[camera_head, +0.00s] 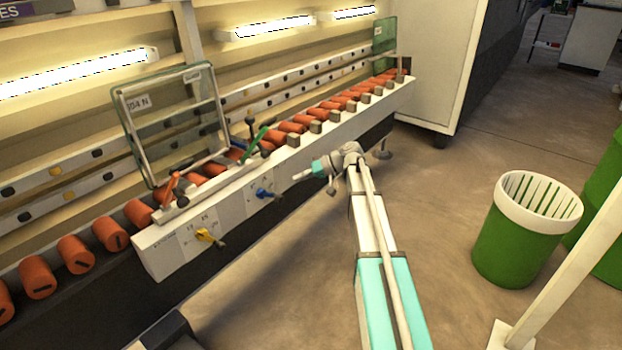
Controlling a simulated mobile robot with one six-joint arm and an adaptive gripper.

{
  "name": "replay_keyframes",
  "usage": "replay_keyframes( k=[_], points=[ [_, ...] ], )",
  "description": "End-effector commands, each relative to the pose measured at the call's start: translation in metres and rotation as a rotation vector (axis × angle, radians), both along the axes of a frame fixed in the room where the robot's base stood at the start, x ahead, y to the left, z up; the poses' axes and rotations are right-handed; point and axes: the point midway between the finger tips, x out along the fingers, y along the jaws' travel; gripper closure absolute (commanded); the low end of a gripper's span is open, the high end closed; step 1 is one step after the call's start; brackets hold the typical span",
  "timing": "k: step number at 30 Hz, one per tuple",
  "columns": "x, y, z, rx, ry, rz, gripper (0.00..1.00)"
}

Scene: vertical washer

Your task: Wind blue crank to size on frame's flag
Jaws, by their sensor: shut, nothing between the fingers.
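The blue crank (264,193) sits on the front face of the white conveyor panel, beside a small printed scale too small to read. The frame (127,135), a metal-edged glass pane, stands tilted on the orange rollers. Its flag (137,103) is a pale label that seems to read "304 N", though the first character is unclear. My gripper (297,177) is shut and empty. It points left, a little right of and above the blue crank in the picture, and appears apart from it.
A yellow crank (208,236) is on the same panel, further left. A red lever (172,187) and a green lever (256,141) stand above the panel. A green bin (520,250) with a white rim is on the right. Floor is clear between the panel and bin, apart from my arm.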

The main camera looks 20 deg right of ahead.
Motion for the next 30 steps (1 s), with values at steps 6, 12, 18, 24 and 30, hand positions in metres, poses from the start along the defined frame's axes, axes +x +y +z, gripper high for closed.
replay_keyframes(
  k=[6,12,18,24,30],
  points=[
    [-0.001,0.025,-0.020,-0.001,0.000,0.001,1.00],
    [-0.009,0.036,-0.031,0.000,0.001,0.001,1.00],
    [-0.013,0.043,-0.035,0.001,0.000,0.001,1.00],
    [-0.013,0.044,-0.035,0.001,0.000,0.001,1.00],
    [-0.013,0.044,-0.035,0.000,0.000,0.002,1.00]
  ],
)
